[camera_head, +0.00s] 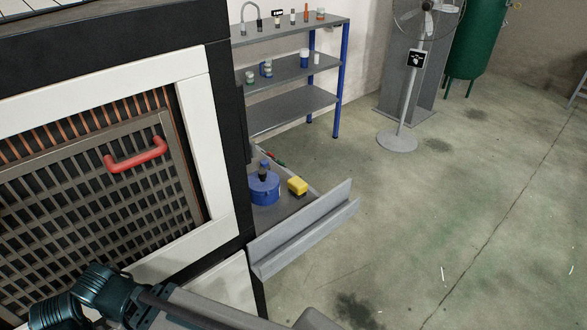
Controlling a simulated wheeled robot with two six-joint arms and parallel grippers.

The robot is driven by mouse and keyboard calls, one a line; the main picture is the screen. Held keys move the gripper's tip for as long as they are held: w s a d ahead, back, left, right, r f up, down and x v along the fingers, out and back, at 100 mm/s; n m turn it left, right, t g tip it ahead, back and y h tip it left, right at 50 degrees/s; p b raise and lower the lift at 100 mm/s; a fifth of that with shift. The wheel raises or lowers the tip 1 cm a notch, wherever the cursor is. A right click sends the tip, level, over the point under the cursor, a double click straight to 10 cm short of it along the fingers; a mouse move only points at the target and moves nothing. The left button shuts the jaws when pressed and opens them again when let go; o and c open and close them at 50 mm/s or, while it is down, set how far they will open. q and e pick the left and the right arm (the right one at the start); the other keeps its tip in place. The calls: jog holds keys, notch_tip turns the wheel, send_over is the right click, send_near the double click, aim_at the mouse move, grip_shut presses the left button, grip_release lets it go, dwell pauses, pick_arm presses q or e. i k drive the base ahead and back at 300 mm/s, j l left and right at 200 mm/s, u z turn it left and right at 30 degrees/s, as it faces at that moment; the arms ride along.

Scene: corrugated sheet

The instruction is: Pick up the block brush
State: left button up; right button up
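A small yellow block-shaped item (297,186) lies in an open grey drawer (305,232). It may be the block brush, but I cannot make out bristles at this size. A blue round container (264,188) stands just left of it in the drawer, with a dark item at its top. A thin red and green item (272,158) lies behind them. Part of my own arm shows at the bottom left, well in front of the drawer. Neither gripper can be seen.
A grey shelf unit (295,108) with blue posts holds several small items behind the drawer. A standing fan (397,142) and a green tank (478,40) are farther back. A large machine with a red handle (135,157) fills the left. The floor at right is mostly clear.

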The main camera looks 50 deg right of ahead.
aim_at(298, 188)
jog(key=l, duration=0.6)
jog(key=k+l, duration=0.15)
jog(key=l, duration=0.4)
jog(key=l+u, duration=0.1)
jog(key=l, duration=0.5)
jog(key=k+l, duration=0.15)
jog(key=l, duration=0.45)
jog(key=k+l, duration=0.1)
jog(key=l, duration=0.45)
